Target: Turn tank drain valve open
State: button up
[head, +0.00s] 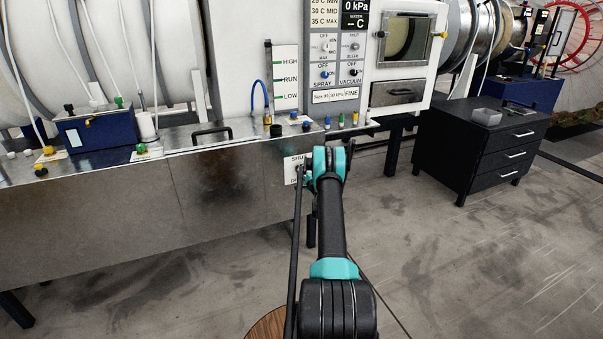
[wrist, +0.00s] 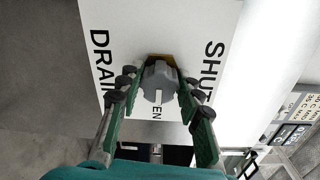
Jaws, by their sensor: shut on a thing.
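The drain valve is a grey faceted knob (wrist: 158,78) on a white plate (wrist: 125,30) in the wrist view. The plate reads SHUT on the right, DRAIN on the left, and EN just below the knob; the letters before EN are hidden. A short white mark shows on the knob's lower side, towards EN. A yellow-brown part shows behind the knob. My gripper (wrist: 160,84) is shut on the knob, one finger on each side. In the head view, the plate (head: 290,170) shows partly on the tank front; my arm hides the knob.
A metal tank front (head: 120,210) with a ledge runs along the left. A blue box (head: 88,130) and a black handle (head: 211,133) are on the ledge. A black drawer cabinet (head: 480,155) stands at right. The floor (head: 480,260) at right is clear.

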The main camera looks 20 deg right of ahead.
jog(key=shift+s, duration=0.1)
dwell(0.3)
jog(key=o, duration=1.2)
jog(key=shift+c, duration=0.2)
jog(key=s, duration=1.2)
jog(key=shift+d, duration=0.2)
jog(key=shift+r, duration=0.1)
